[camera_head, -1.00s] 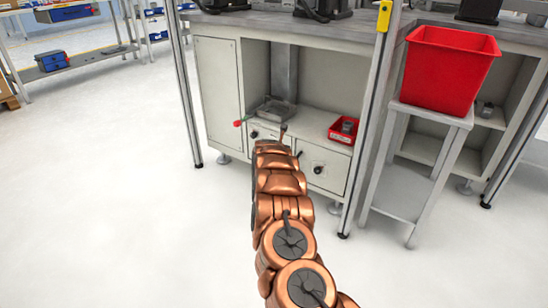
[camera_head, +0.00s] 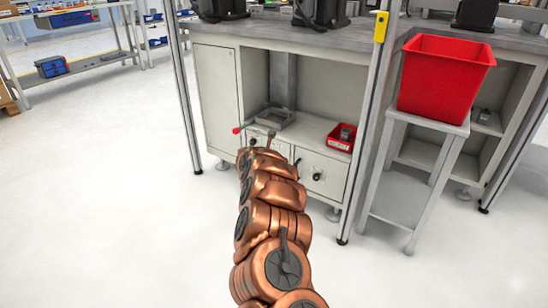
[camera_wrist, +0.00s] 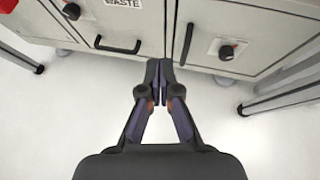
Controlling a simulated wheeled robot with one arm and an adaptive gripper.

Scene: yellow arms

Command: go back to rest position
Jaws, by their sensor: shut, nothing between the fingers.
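My gripper (camera_wrist: 159,72) shows in the wrist view with its two fingertips together and nothing between them. It points at the drawer fronts of a grey workbench cabinet, over the pale floor. One drawer (camera_wrist: 105,22) has a black bar handle, a black knob and a label that reads "WASTE". In the head view my copper-coloured arm reaches forward from the bottom edge toward the cabinet (camera_head: 217,90). The arm hides part of the drawers there, and the fingers cannot be made out in that view.
A red bin (camera_head: 443,78) stands on a grey stand (camera_head: 402,190) at the right. A small red tray (camera_head: 341,137) and a grey metal tray (camera_head: 272,117) sit on the cabinet's open shelf. A frame post (camera_head: 366,120) stands near the arm. The floor (camera_head: 100,200) at the left is clear.

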